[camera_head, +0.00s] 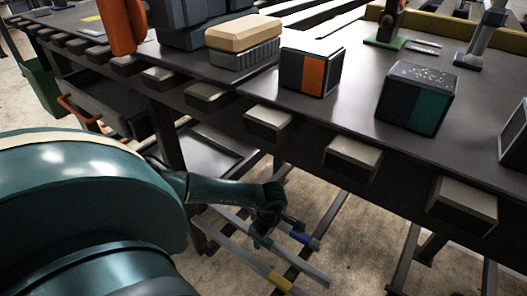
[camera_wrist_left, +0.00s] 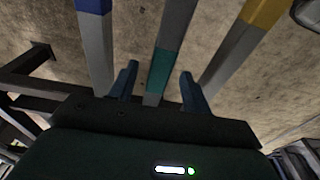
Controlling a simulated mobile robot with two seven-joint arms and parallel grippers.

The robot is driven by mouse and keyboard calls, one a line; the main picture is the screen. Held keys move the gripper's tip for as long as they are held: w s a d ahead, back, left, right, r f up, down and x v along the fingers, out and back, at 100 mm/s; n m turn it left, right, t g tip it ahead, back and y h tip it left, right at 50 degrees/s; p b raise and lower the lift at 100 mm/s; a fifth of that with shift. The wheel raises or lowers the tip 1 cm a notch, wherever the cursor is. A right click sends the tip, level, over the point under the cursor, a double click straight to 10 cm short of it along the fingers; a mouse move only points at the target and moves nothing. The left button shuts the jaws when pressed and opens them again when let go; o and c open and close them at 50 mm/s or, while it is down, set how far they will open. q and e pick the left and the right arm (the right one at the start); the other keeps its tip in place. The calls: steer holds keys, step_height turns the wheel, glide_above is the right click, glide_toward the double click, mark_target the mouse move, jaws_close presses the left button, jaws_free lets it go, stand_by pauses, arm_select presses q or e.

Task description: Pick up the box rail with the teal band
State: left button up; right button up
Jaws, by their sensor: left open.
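The box rail with the teal band (camera_wrist_left: 163,68) is a grey bar. In the head view my left gripper (camera_head: 277,228) reaches down beside the bench over the rails and hides most of the teal band. A rail with a blue band (camera_wrist_left: 97,40) lies to the left, and one with a yellow band (camera_wrist_left: 240,40) to the right. My right gripper is not in view.
A dark bench (camera_head: 330,112) with box-ended bars along its front edge stands above and behind the rails. It holds a box with an orange stripe (camera_head: 310,68), a box with a teal stripe (camera_head: 416,97) and a tan-lidded case (camera_head: 243,42). Concrete floor shows below.

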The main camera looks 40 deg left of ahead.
arm_select(q)
steer(key=shift+f, duration=0.6)
steer(key=shift+a+r, duration=0.1)
jaws_close()
